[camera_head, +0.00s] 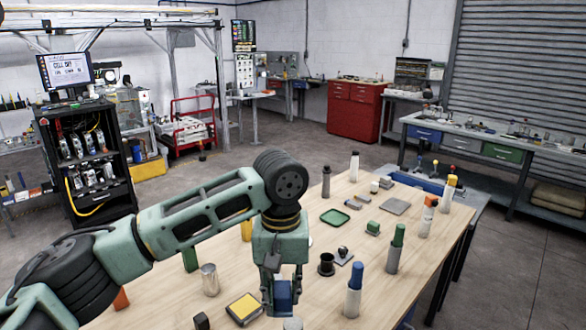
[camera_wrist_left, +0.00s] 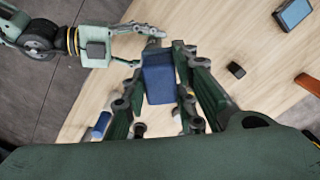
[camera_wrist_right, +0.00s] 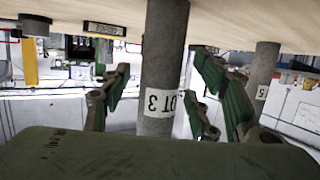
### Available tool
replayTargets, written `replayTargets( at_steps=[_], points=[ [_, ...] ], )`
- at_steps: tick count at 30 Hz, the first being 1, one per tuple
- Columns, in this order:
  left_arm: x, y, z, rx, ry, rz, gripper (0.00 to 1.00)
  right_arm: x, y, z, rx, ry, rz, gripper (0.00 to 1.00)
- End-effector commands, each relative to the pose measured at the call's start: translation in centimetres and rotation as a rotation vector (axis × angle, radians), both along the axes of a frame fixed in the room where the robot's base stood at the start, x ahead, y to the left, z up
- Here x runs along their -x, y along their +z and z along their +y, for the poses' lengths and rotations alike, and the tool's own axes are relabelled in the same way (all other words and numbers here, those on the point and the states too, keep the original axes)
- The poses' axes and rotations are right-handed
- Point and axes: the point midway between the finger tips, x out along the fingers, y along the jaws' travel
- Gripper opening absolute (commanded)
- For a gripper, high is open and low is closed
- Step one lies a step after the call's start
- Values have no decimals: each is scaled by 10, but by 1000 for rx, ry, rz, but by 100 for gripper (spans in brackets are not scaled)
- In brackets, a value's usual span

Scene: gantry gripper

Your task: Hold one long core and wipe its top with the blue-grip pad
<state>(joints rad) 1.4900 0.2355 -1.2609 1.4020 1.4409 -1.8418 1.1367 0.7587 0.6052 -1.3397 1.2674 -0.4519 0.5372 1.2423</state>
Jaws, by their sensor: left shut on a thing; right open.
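My left gripper (camera_head: 274,272) is shut on the blue grip of the pad (camera_head: 283,296), above the near part of the wooden table. In the left wrist view the blue block (camera_wrist_left: 158,82) sits between both fingers; its wiping face is hidden. My right gripper (camera_wrist_right: 165,95) is open, its fingers on either side of a long grey core (camera_wrist_right: 164,60) with a white "LOT 3" label. The right wrist view is upside down, with the table at the top. Contact between fingers and core cannot be told. The right gripper also shows in the left wrist view (camera_wrist_left: 152,36).
A second grey core (camera_wrist_right: 260,75) stands close by on the right in the right wrist view. A yellow-topped dark tray (camera_head: 243,309) lies near my left gripper. Blue-topped (camera_head: 354,282) and green-topped (camera_head: 395,250) cylinders stand to the right. A green tray (camera_head: 335,217) lies farther back.

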Motion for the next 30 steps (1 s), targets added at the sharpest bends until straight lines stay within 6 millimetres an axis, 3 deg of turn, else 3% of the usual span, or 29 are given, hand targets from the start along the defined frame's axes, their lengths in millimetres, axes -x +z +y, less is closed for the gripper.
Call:
replayTargets(
  at_steps=[8,21,30],
  points=[
    [0,0,0,0,0,0,0,2,2,-7,0,0,0,55],
    [0,0,0,0,0,0,0,26,27,-85,2,-2,0,55],
    [0,0,0,0,0,0,0,34,35,-109,0,0,1,55]
  ],
)
